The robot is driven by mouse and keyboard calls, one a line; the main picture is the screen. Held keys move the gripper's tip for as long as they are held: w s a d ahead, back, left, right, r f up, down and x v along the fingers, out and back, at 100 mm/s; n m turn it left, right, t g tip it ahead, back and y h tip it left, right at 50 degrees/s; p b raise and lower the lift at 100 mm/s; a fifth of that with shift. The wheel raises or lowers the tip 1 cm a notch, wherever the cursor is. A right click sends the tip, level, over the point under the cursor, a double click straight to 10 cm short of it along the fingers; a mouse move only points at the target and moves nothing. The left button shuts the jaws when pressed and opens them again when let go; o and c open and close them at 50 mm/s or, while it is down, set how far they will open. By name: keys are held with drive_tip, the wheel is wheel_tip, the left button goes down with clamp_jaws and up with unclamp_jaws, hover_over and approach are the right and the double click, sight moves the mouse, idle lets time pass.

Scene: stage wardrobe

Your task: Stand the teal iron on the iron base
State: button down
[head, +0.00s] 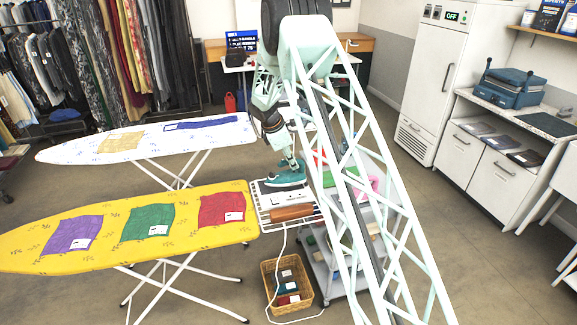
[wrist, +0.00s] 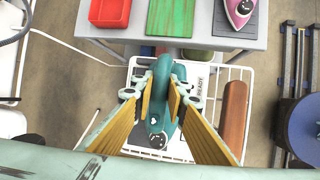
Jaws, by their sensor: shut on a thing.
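The teal iron (head: 287,174) is at the end of the yellow board, over the far part of the pale iron base (head: 268,206). My gripper (head: 292,162) is shut on the iron from above. In the wrist view the iron (wrist: 157,125) lies between the yellow-padded fingers of my gripper (wrist: 163,95). The iron base also shows there, with white wires and a READY label (wrist: 201,92). The iron and fingers hide the middle of the base. I cannot tell whether the iron touches the base.
A brown roll (head: 293,213) lies along the base's near side. The yellow ironing board (head: 110,225) holds purple, green and red cloths. A white ironing board (head: 90,148) stands behind. A pink iron (wrist: 239,12) and red tray (wrist: 110,12) sit on a grey surface close by. A wicker basket (head: 267,285) stands below.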

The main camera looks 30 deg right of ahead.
drive_tip(key=shift+w+f, duration=0.1)
drive_tip(key=shift+w, duration=1.55)
drive_tip(key=shift+w, duration=0.1)
drive_tip(key=shift+w+a, duration=0.1)
drive_tip(key=shift+w, duration=0.05)
drive_tip(key=shift+f, duration=1.8)
drive_tip(key=shift+f, duration=0.15)
drive_tip(key=c, duration=2.6)
unclamp_jaws()
drive_tip(key=shift+o, duration=0.2)
drive_tip(key=v, duration=1.2)
